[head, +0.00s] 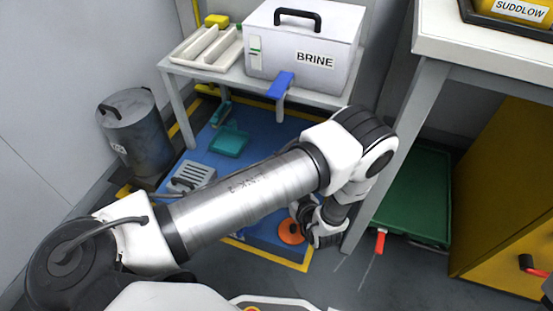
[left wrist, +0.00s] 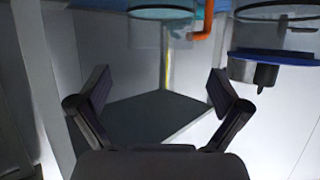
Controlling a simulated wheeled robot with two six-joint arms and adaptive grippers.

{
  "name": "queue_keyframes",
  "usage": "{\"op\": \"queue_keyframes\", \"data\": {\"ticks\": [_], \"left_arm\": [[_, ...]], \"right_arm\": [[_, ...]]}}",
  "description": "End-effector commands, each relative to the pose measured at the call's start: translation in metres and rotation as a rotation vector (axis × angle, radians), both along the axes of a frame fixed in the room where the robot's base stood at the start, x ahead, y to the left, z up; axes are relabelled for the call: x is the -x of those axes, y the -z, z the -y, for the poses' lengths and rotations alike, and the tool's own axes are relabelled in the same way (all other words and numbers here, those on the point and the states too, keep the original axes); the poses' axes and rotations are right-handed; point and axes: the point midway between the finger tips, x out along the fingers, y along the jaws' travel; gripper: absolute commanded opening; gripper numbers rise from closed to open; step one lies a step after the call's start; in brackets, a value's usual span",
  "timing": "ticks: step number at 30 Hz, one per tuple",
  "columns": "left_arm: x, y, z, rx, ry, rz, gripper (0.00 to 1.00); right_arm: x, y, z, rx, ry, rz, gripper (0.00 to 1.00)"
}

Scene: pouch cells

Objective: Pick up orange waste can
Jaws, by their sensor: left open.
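A round orange thing (head: 291,231), possibly the top of the orange waste can, shows on the blue floor mat in the head view. It is partly hidden by my left gripper, so its full shape cannot be told. My left gripper (head: 318,232) is low and just right of it. In the left wrist view the left gripper (left wrist: 157,85) has its fingers wide apart with nothing between them. A bent orange piece (left wrist: 207,22) shows at the top of that view, beyond the fingers; I cannot tell whether it belongs to the can. My right gripper is out of view.
A white bench (head: 226,76) carries the BRINE box (head: 290,52) and pale trays. A grey metal bin (head: 136,135) stands left. A table leg (head: 395,150), green tray (head: 415,190) and yellow cabinet (head: 510,200) are right. The blue mat (head: 262,130) has some bare area.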

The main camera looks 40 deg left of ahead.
Motion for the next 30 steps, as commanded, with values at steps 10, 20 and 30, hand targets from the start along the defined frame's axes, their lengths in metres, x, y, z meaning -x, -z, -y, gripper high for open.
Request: {"op": "queue_keyframes", "data": {"ticks": [10,20,30], "left_arm": [[-0.016,0.023,-0.025,-0.006,-0.027,0.024,1.0],[-0.039,0.034,-0.06,-0.004,-0.023,0.022,1.0],[-0.038,0.033,-0.06,-0.004,-0.022,0.02,0.36]], "right_arm": [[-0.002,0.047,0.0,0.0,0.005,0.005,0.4],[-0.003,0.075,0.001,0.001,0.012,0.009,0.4],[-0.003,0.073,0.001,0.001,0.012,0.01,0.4]]}}
